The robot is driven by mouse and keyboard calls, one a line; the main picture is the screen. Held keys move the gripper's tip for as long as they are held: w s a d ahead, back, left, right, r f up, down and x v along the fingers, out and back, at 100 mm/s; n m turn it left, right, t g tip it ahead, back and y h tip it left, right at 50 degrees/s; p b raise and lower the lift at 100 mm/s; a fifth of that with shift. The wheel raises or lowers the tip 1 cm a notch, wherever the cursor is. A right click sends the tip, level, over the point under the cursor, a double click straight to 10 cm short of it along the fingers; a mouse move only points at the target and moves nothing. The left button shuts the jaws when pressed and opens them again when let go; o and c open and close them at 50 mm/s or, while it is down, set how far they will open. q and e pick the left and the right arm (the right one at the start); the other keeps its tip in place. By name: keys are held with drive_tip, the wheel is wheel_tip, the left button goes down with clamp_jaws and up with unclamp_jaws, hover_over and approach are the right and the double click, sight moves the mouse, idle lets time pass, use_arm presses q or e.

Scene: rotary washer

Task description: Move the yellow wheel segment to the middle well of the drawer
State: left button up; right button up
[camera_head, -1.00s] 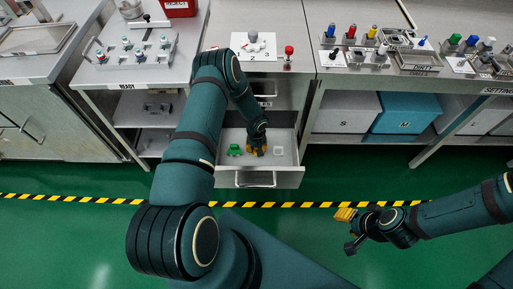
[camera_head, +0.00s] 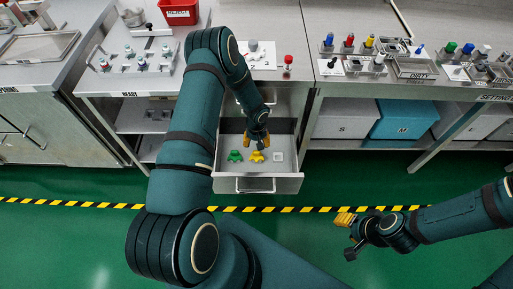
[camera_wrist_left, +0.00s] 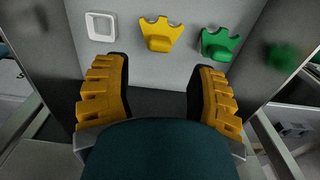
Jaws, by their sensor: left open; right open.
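The yellow wheel segment (camera_head: 257,157) lies on the floor of the open drawer (camera_head: 225,187), between a green segment (camera_head: 235,156) and a white square frame (camera_head: 278,157). It is also clear in the left wrist view (camera_wrist_left: 160,34), with the green segment (camera_wrist_left: 219,44) and white frame (camera_wrist_left: 101,26) on either side. No dividing walls between wells can be made out. My left gripper (camera_head: 257,138) is open and empty above the drawer, behind the yellow segment and apart from it. Its spread fingers show in the left wrist view (camera_wrist_left: 160,95). My right gripper (camera_head: 347,228) is open, over the floor at right.
The counter (camera_head: 140,80) above the drawer carries a numbered plate (camera_head: 262,52), a red-topped knob (camera_head: 288,62) and a red bin (camera_head: 179,12). Grey and blue bins (camera_head: 403,119) sit under the right counter. The floor in front is clear.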

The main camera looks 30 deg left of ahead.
use_arm(q)
drive_tip(key=s+d+r+m+h, duration=0.1)
drive_tip(key=s+d+r, duration=0.3)
drive_tip(key=s+d, duration=0.2)
drive_tip(key=s+d+r+m+t+h, duration=0.1)
drive_tip(key=s+d+r, duration=0.3)
drive_tip(key=d, duration=0.4)
drive_tip(key=s+d+r+m+h, duration=0.2)
drive_tip(key=s+d+r, duration=0.2)
drive_tip(key=s+d, duration=0.3)
drive_tip(key=shift+s+d+r+m, duration=0.3)
drive_tip(key=shift+d+r, duration=0.1)
drive_tip(key=shift+d, duration=0.1)
drive_tip(key=shift+a+t, duration=0.1)
drive_tip(key=shift+t, duration=0.2)
